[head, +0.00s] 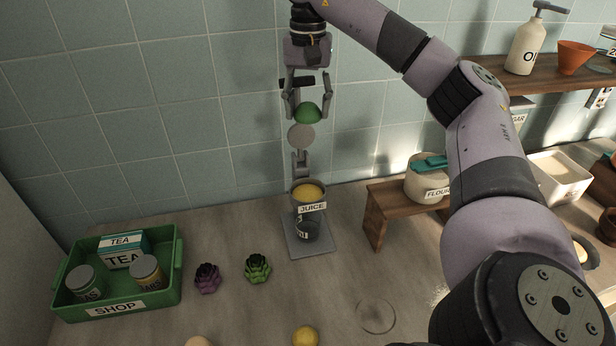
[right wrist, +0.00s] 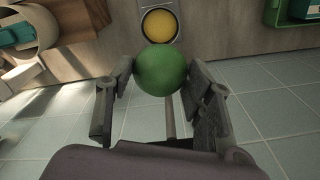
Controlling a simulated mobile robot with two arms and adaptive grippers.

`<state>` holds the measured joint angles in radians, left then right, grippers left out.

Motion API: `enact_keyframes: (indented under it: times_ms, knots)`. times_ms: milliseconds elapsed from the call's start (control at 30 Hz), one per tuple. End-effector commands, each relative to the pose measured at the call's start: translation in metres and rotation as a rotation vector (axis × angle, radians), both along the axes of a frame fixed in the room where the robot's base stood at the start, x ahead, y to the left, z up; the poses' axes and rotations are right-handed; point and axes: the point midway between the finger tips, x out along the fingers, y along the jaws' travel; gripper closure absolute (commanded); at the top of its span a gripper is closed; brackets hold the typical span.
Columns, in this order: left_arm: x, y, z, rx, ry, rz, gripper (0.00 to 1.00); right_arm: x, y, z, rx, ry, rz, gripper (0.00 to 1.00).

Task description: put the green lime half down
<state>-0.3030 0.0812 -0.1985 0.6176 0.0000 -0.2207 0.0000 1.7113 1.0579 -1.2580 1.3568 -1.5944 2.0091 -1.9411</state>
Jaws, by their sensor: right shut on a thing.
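My right gripper (head: 307,98) points down in front of the tiled wall and is shut on the green lime half (head: 308,113). The lime half's rounded green side shows between the fingers, also in the right wrist view (right wrist: 162,70); its cut face is hidden. It is held in the air above the juicer (head: 298,192), near a pale grey round plate (head: 301,136) on the juicer's upright. The juicer's cup has a yellow top (head: 308,192) and a JUICE label. The yellow top also shows beyond the lime half in the right wrist view (right wrist: 160,26). My left gripper is not in view.
A green SHOP crate (head: 172,285) with tea and tins stands at left. Purple (head: 207,278) and green (head: 257,268) succulents sit between crate and juicer. A wooden stand (head: 377,215) with a flour jar (head: 428,178) is right. A yellow fruit (head: 305,336) lies in front.

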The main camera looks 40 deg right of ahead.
Motion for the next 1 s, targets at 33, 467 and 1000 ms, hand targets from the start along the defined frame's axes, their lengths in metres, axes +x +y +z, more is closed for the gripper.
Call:
enact_keyframes:
  times_ms: [33,467,1000]
  knots:
    - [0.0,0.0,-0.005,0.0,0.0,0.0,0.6,0.0,-0.001,-0.01,0.0,0.005,-0.003,0.8]
    - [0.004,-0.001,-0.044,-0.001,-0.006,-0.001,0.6,-0.001,0.0,-0.111,0.001,0.007,0.001,0.8]
    - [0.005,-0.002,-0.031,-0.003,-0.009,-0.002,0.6,-0.001,-0.001,-0.182,-0.002,0.005,-0.001,0.8]
